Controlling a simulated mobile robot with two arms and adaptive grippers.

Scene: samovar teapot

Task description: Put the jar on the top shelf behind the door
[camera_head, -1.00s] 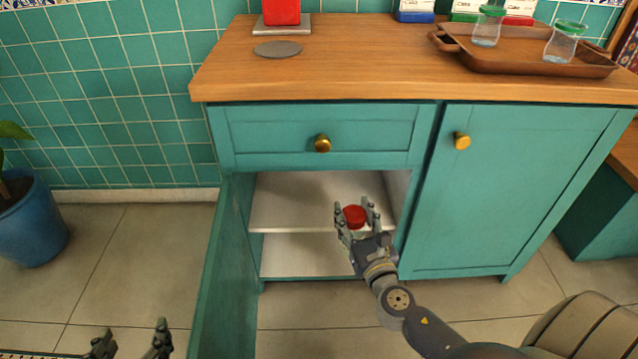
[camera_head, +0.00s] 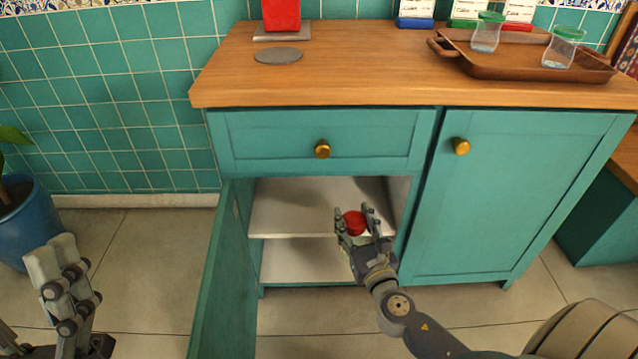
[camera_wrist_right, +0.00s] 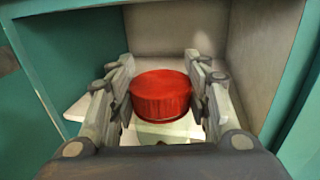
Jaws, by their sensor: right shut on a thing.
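A jar with a red lid (camera_head: 354,222) is between the fingers of my right gripper (camera_head: 356,221), at the front of the open cabinet. The right gripper is shut on it; the right wrist view shows the red lid (camera_wrist_right: 160,95) between both fingers, with the jar's body mostly hidden below. The white top shelf (camera_head: 290,208) is empty where it shows, and the jar is at its front right part. I cannot tell whether the jar touches the shelf. The cabinet door (camera_head: 218,275) stands open on the left. My left gripper (camera_head: 72,275) is at the lower left, its fingers apart and empty.
A lower shelf (camera_head: 295,262) is below. A closed drawer (camera_head: 270,140) is above the opening, and a closed door (camera_head: 510,190) is on the right. The wooden counter (camera_head: 360,70) holds a tray (camera_head: 490,62) with glass jars. A blue plant pot (camera_head: 35,220) stands left.

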